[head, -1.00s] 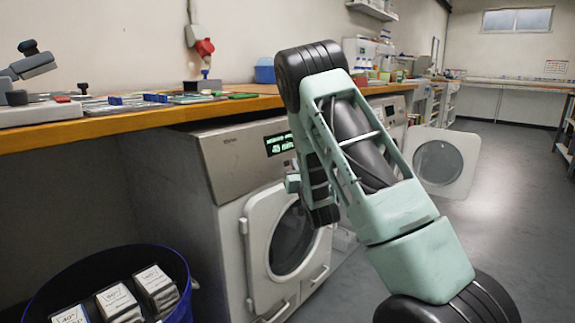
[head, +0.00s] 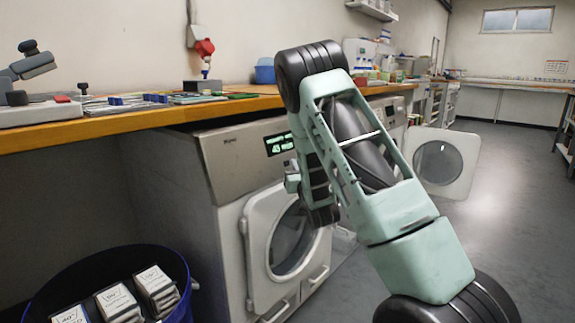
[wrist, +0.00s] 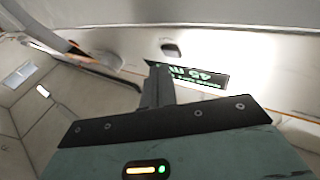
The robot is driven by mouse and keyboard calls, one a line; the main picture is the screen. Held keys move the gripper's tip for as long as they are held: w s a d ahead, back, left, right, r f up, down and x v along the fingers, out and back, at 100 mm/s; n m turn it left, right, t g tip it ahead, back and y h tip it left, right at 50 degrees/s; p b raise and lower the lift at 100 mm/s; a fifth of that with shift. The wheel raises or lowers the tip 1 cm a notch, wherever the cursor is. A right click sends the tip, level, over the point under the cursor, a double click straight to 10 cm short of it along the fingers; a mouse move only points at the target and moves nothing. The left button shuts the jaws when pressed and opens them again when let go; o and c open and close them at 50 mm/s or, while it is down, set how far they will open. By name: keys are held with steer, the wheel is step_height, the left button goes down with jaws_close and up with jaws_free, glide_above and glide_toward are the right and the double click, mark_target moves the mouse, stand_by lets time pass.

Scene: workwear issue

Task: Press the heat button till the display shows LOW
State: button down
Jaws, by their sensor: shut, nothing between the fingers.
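The washer (head: 236,165) under the counter has a pale control panel with a dark display (head: 279,144) showing green characters. In the wrist view the display (wrist: 205,76) appears upside down; a large line looks like 45 and more letters, with a smaller line I cannot read. A small dark oval part (wrist: 172,48) sits on the panel near it. My gripper (wrist: 157,68) is shut and empty, its tip close to the display's edge; I cannot tell whether it touches the panel. I cannot pick out the heat button. In the head view my arm hides part of the panel.
A wooden counter (head: 130,128) with tools and flat items runs above the washer. A blue bin (head: 180,265) with several labelled packs stands at lower left. A second machine's round door (head: 442,165) hangs open behind my arm. The floor at right is clear.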

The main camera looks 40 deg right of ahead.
stand_by(0.6)
steer(key=shift+w+f, duration=0.1)
steer(key=shift+w, duration=0.3)
steer(key=shift+w+f+b, duration=0.1)
steer(key=shift+w+b, duration=0.25)
steer(key=shift+b, duration=0.05)
stand_by(0.4)
steer(key=shift+s, duration=0.1)
steer(key=shift+s+r, duration=0.2)
steer(key=shift+s, duration=0.45)
steer(key=s, duration=0.1)
steer(key=s+r, duration=0.1)
steer(key=s, duration=0.2)
steer(key=shift+s+d+r, duration=0.15)
steer(key=shift+s+r, duration=0.15)
steer(key=shift+s, duration=0.1)
steer(key=shift+s, duration=0.1)
stand_by(1.9)
